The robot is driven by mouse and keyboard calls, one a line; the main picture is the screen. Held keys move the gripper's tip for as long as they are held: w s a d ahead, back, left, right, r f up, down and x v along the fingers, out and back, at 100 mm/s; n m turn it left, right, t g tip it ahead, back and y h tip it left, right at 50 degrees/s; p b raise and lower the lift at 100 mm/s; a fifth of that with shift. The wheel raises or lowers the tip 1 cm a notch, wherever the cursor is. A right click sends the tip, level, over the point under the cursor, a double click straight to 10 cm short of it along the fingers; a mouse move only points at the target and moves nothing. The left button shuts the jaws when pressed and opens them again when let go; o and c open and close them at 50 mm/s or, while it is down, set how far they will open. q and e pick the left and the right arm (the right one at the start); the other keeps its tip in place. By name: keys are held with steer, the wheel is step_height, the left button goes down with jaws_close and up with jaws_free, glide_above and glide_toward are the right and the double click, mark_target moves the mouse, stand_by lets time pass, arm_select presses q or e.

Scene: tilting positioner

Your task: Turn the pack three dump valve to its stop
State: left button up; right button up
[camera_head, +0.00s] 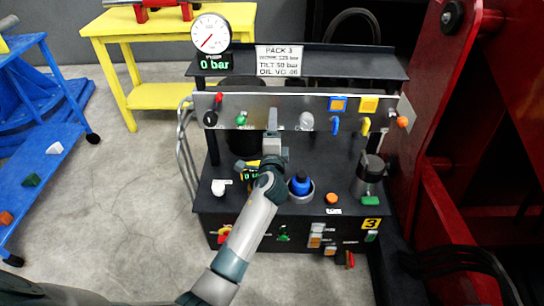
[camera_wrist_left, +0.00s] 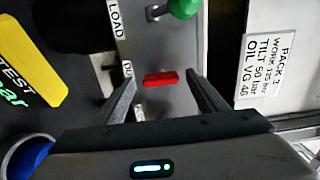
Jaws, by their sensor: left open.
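The dump valve shows as a small red handle (camera_wrist_left: 161,78) in the left wrist view, beside a label (camera_wrist_left: 127,72) of which only "DU" is readable. Its long side runs across that picture. My left gripper (camera_wrist_left: 162,86) is open, with one finger on each side of the handle; I cannot tell whether either touches it. In the head view my left gripper (camera_head: 273,122) reaches up to the panel and covers the valve. The pack three stand (camera_head: 333,183) carries the panel and a "PACK 3" sign (camera_head: 279,61). My right gripper is not in view.
A green knob (camera_head: 241,118) is left of my gripper and a grey round knob (camera_head: 306,121) right of it. A gauge (camera_head: 211,33) stands above a display (camera_head: 212,65) reading 0 bar. A blue-capped item (camera_head: 300,184) is near my wrist. A red frame (camera_head: 440,120) bounds the right.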

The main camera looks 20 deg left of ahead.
arm_select(q)
steer(key=v, duration=1.5)
steer(key=shift+s, duration=0.4)
steer(key=shift+d, duration=0.15)
